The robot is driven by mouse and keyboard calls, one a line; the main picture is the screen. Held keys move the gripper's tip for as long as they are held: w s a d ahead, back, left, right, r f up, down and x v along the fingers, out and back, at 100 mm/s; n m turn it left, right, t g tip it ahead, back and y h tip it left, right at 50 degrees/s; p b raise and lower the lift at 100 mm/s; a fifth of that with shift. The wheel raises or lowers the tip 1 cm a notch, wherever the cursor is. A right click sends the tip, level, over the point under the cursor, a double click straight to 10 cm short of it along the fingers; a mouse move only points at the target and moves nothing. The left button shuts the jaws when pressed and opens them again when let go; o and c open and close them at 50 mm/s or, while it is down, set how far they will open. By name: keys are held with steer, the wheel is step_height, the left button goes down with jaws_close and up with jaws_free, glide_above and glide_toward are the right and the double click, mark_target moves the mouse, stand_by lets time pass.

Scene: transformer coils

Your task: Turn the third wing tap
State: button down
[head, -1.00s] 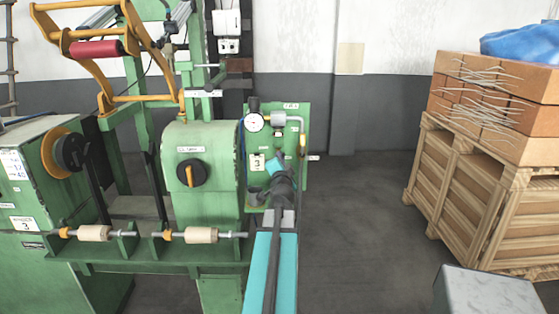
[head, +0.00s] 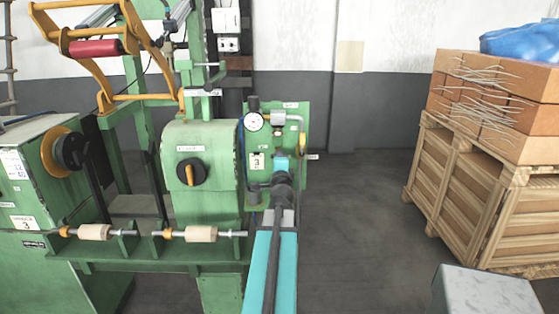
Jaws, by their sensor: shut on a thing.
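My gripper (head: 281,161), with light blue fingers, is at the panel just right of the label, below the pipe fitting. It is shut on the wing tap there. The tap itself is hidden behind my fingers and wrist, so its angle does not show.
The green winding machine (head: 207,143) with a black and orange knob (head: 190,172) stands close on the left.

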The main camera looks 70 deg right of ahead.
steer(key=c, duration=1.8)
jaws_free()
steer(key=shift+s+a, duration=0.1)
steer(key=shift+a, duration=0.05)
steer(key=b+v, duration=0.5)
steer(key=b, duration=0.1)
steer(key=shift+a+f, duration=0.1)
steer(key=shift+f, duration=0.05)
steer(key=a+b, duration=0.1)
steer(key=b, duration=0.5)
steer(key=s+a+b, duration=0.1)
steer(key=b, duration=0.6)
steer(key=shift+a, duration=0.25)
